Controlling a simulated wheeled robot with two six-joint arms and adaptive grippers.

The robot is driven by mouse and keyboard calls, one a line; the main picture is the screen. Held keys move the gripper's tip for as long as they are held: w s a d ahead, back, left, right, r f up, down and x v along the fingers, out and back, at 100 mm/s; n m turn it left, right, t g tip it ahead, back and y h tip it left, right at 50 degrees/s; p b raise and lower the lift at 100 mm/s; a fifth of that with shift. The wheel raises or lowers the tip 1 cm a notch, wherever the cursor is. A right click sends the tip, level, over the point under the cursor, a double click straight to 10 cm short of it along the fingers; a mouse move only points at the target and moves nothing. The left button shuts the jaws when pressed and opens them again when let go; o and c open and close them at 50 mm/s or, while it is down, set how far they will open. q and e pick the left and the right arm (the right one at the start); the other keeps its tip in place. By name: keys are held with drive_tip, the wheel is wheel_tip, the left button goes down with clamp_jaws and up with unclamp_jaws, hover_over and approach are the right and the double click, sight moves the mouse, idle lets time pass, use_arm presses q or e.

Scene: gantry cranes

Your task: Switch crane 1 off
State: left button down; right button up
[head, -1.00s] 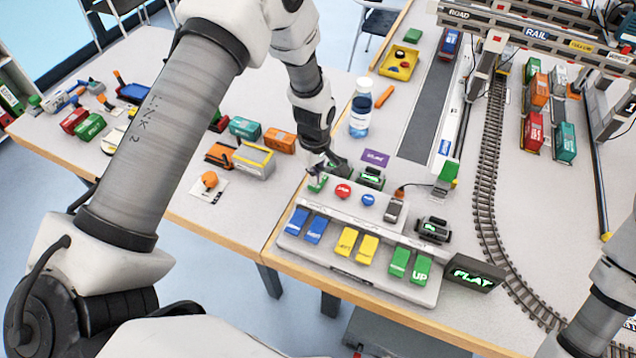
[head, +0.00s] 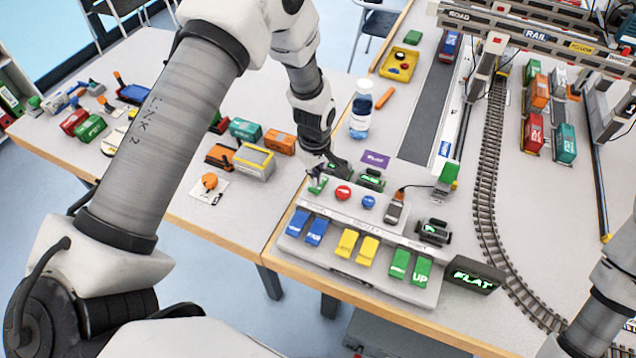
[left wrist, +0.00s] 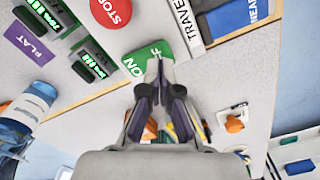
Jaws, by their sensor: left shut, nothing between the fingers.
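The control panel (head: 330,262) stands at the front edge of the table. A green switch (head: 317,186) sits at its back left corner. In the left wrist view this green switch (left wrist: 146,60) reads ON, with more lettering partly hidden by my fingers. My left gripper (left wrist: 160,66) is shut and empty, its fingertips at the green switch. I cannot tell whether they touch it. In the head view the left gripper (head: 322,172) is just behind and above the switch. A red STOP button (head: 343,192) is beside it. My right gripper is out of view.
A blue button (head: 368,201) and a grey lever (head: 394,211) are further right on the panel. Blue, yellow and green keys line its front. A bottle (head: 360,112) and a purple FLAT card (head: 375,159) are behind it. Gantry cranes and tracks fill the right side.

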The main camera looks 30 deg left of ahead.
use_arm(q)
drive_tip(key=shift+f+b, duration=0.75)
drive_tip(key=shift+f, duration=0.5)
idle(0.6)
drive_tip(key=shift+r, duration=0.1)
wheel_tip(320, 180, up, 7)
drive_tip(key=p, duration=0.5)
drive_tip(key=shift+p, duration=0.35)
